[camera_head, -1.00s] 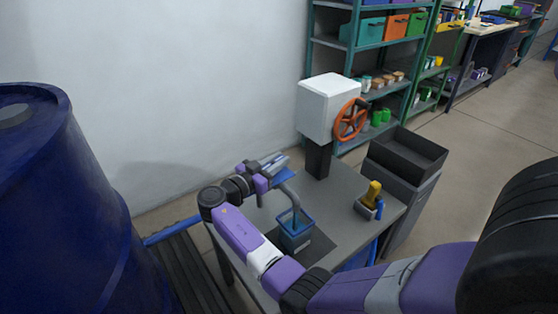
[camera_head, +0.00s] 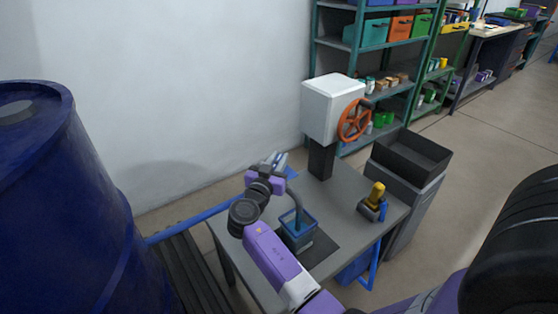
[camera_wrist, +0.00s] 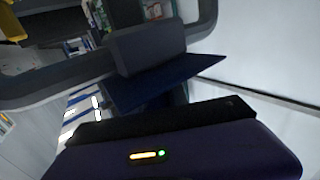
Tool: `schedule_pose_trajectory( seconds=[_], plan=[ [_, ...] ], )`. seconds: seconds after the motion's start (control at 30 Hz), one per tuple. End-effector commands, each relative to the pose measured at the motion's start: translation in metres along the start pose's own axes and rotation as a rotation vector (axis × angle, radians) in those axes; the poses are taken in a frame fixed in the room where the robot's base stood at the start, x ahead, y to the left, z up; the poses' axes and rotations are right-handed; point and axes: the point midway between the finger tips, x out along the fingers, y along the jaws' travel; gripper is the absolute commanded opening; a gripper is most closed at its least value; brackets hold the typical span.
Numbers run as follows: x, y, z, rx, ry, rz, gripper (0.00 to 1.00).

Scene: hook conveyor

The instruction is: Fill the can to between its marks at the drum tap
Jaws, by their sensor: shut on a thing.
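The blue square can (camera_head: 299,240) stands upright, open at the top, on a dark mat on the grey table. A grey curved spout (camera_head: 295,197) comes down over it, with a blue streak from its end into the can. The marks and the liquid level are too small to read. The large blue drum (camera_head: 60,200) fills the left side. My gripper (camera_head: 277,166) is behind and above the can, shut on a flat blue tap lever, which my wrist mostly hides in the head view. In the wrist view the lever (camera_wrist: 165,82) is a dark blue plate at the jaws.
A white box with an orange handwheel (camera_head: 354,120) stands on a black post behind the can. A yellow-topped tool in a holder (camera_head: 374,197) is at the table's right. A dark bin (camera_head: 408,165) stands beyond. Green shelves (camera_head: 353,60) are at the back. My arm crosses the front.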

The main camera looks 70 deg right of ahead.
Motion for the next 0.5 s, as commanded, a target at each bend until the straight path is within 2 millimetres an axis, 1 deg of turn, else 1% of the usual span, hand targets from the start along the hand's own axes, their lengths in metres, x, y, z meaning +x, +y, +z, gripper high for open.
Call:
schedule_pose_trajectory(
  seconds=[0.2,0.23,0.3,0.33,0.5],
  plan=[
    [0.0001,0.0001,-0.0009,0.000,0.001,0.001,0.00],
    [0.0002,0.0001,-0.0009,0.000,0.001,0.001,0.26],
    [0.0002,0.0000,-0.0008,0.000,0.001,0.001,0.40],
    [0.0002,0.0000,-0.0007,0.000,0.001,0.001,0.42],
    [0.0002,0.0000,-0.0004,0.000,0.000,0.001,0.42]
  ],
)
